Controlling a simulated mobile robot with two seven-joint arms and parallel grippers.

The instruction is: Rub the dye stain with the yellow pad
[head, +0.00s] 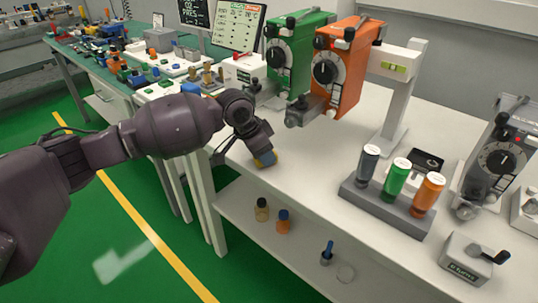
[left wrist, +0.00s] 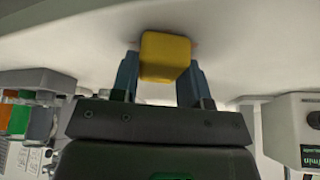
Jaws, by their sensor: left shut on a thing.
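My left gripper (head: 264,160) is shut on the yellow pad (head: 272,157), down at the white cart top near its front left edge. In the left wrist view the yellow pad (left wrist: 165,57) sits between the two blue-grey fingers, against or very close to the white surface. A faint pinkish trace, perhaps the dye stain (left wrist: 194,46), shows at the pad's upper right edge; the rest of any stain is hidden by the pad. In the head view no stain can be made out. My right gripper is not in view.
Green (head: 287,60) and orange (head: 340,70) vaporizers stand behind the gripper. A grey rack (head: 385,208) with grey, green and orange bottles stands to the right. Small bottles (head: 283,222) are on the lower shelf. The cart top between gripper and rack is clear.

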